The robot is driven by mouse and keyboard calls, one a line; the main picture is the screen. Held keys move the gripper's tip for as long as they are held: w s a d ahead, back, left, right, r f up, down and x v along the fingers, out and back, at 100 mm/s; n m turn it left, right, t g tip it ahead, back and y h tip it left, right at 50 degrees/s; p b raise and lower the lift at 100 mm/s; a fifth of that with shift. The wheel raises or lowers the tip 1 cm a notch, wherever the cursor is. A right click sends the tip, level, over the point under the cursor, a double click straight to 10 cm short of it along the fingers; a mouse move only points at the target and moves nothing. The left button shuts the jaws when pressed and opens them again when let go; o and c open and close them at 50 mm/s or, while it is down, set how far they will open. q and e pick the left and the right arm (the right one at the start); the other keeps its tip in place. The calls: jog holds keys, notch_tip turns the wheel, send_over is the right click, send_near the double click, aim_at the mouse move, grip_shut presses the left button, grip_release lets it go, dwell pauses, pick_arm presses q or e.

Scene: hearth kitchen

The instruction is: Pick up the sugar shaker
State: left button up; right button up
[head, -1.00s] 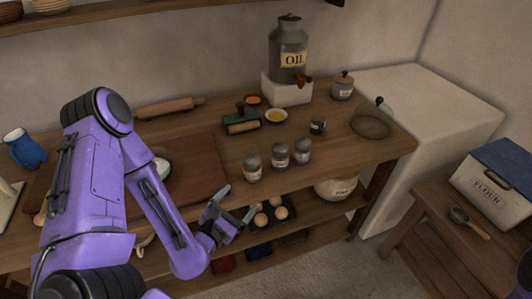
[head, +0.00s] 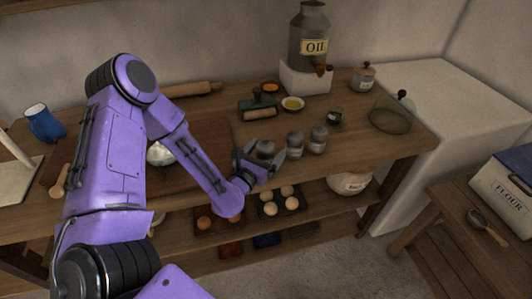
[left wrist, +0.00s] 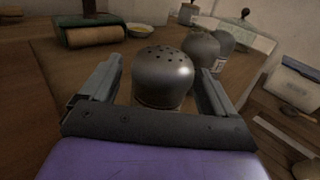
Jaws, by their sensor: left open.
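Three grey shakers with domed tops stand in a row near the front edge of the wooden workbench: a left one (head: 265,148), a middle one (head: 294,145) and a right one (head: 318,141). Their labels are too small or hidden, so I cannot tell which holds sugar. My left gripper (head: 262,162) is open at the left shaker. In the left wrist view, this shaker's perforated top (left wrist: 163,72) lies between the two fingers (left wrist: 156,84), with no clear grip on it. The other two shakers (left wrist: 200,47) (left wrist: 224,40) stand just beyond the right finger. My right gripper is not in view.
Behind the shakers are a green-and-wood roller (head: 258,108), a yellow-filled bowl (head: 292,104) and an oil can (head: 309,45) on a white block. Eggs (head: 270,208) lie on the shelf below. A flour box (head: 503,188) stands on the right table.

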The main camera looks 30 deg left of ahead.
pick_arm(q)
jog(key=c, duration=1.1)
jog(key=shift+c, duration=0.2)
